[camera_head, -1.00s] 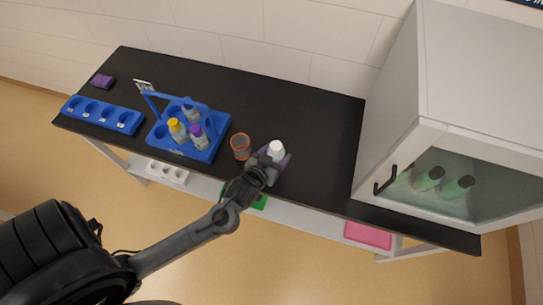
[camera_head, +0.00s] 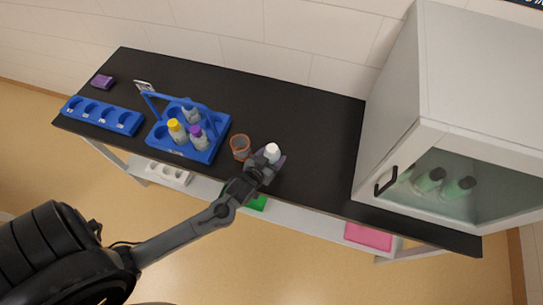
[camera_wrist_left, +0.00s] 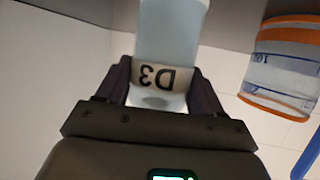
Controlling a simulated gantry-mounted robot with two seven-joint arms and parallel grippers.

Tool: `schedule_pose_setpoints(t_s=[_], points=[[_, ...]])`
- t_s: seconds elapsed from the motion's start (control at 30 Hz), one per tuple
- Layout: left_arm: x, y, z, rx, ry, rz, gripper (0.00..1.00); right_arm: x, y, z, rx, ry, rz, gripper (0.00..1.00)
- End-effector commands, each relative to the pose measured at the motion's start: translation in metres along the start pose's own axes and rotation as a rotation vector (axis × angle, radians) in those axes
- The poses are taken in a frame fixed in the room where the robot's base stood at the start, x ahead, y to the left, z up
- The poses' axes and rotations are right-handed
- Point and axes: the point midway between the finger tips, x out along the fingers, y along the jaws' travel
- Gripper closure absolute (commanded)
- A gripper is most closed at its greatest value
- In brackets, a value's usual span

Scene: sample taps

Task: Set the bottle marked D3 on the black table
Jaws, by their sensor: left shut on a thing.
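The bottle marked D3 (camera_head: 272,152) has a white cap and shows over the front part of the black table (camera_head: 310,125), right of the orange-rimmed beaker. In the left wrist view its pale body (camera_wrist_left: 170,32) and white D3 label, upside down in the picture, show between the fingers. My left gripper (camera_head: 266,164) is shut on it; the fingers also show in the wrist view (camera_wrist_left: 160,88). I cannot tell whether the bottle's base touches the table. My right gripper is not in view.
The orange-rimmed beaker (camera_head: 240,147) stands close left of the bottle. A blue carrier (camera_head: 213,148) holds bottles with yellow and purple caps. A blue rack (camera_head: 119,121) is at far left. A glass-fronted cabinet (camera_head: 395,100) stands right.

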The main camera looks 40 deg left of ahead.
Motion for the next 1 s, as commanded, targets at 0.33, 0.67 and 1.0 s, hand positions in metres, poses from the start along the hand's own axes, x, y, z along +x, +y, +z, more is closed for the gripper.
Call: schedule_pose_setpoints(t_s=[0.33, 0.67, 1.0], points=[[0.001, 0.0, 0.003, 0.0, 0.0, 0.0, 0.09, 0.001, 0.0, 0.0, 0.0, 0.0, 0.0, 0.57], [0.0, 0.0, 0.001, 0.0, 0.0, 0.0, 0.08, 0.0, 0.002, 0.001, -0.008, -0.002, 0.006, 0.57], [-0.04, 0.0, 0.001, -0.001, -0.003, 0.001, 0.08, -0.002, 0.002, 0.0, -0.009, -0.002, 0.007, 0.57]])
